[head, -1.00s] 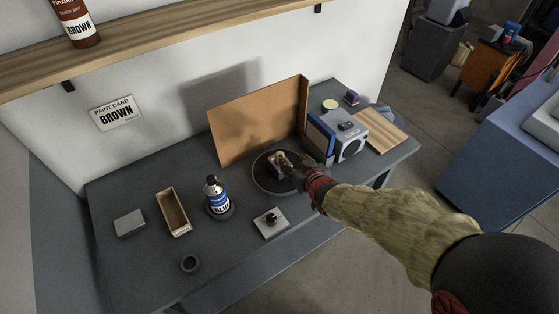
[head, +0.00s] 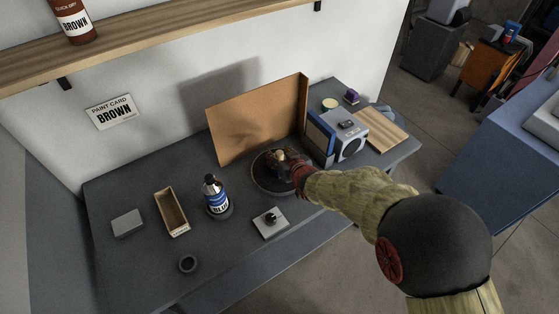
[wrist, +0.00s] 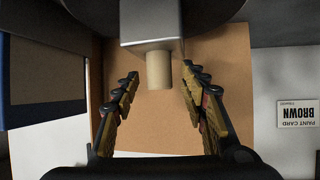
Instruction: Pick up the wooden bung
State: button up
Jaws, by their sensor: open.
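The wooden bung (wrist: 158,72) is a short pale cylinder that sticks out of a grey metal block (wrist: 152,24) in the wrist view. My gripper (wrist: 161,80) is open, with one finger on each side of the bung and a visible gap on both sides. In the head view my gripper (head: 284,163) is over the dark round turntable (head: 259,182) in front of the cardboard screen (head: 240,125). It hides most of the block and the bung there.
A grey-white box with a dial (head: 346,143) stands close to the right of my gripper. A blue-labelled bottle (head: 217,198), an open wooden box (head: 172,212) and a plate with a black knob (head: 270,222) are to the left and front.

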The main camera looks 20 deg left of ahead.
jog(key=shift+c, duration=0.6)
jog(key=c, duration=1)
grip_shut()
jog(key=shift+r, duration=0.15)
